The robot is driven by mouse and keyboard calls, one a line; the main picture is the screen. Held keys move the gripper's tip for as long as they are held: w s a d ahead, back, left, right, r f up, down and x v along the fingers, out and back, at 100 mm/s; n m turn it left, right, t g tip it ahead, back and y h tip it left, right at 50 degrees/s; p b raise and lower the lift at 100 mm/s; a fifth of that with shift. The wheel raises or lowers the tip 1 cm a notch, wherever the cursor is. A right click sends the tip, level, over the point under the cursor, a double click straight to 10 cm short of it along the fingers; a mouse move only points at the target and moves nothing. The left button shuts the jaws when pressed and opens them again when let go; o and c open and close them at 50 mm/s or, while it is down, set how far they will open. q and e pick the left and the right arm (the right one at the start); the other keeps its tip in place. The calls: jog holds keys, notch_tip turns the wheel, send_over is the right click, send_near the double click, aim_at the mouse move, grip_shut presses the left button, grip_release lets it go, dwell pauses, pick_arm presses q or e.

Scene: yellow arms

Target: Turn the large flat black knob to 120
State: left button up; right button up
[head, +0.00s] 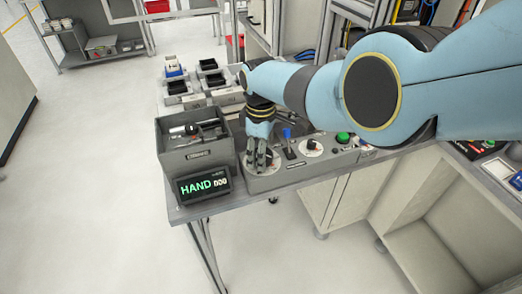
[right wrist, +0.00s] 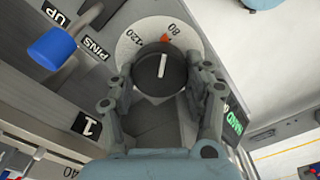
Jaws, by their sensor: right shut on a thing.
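The large flat black knob (right wrist: 153,77) shows in the right wrist view on a pale round dial (right wrist: 128,46). A white line on its top points toward the dial's edge, near an orange mark (right wrist: 165,38) between the numbers 120 and 80. My right gripper (right wrist: 164,80) is shut on the knob, with a finger on each side. In the head view my right gripper (head: 258,160) reaches down to the left end of the grey control panel (head: 264,183) and hides most of the knob. My left gripper is not in view.
A blue-handled lever (right wrist: 55,47) stands beside the knob. Another dial (head: 311,148) and a green button (head: 342,138) lie farther right on the panel. A display (head: 203,186) reading HAND and a grey bin (head: 196,158) stand close on the left.

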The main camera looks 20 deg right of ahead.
jog(key=n, duration=0.4)
jog(key=shift+n, duration=0.3)
jog(key=shift+n+p, duration=0.45)
jog(key=shift+n, duration=2.05)
jog(key=o, duration=1.2)
jog(key=shift+s, duration=0.1)
jog(key=shift+r, duration=0.15)
notch_tip(320, 180, up, 12)
jog(key=shift+f, duration=0.1)
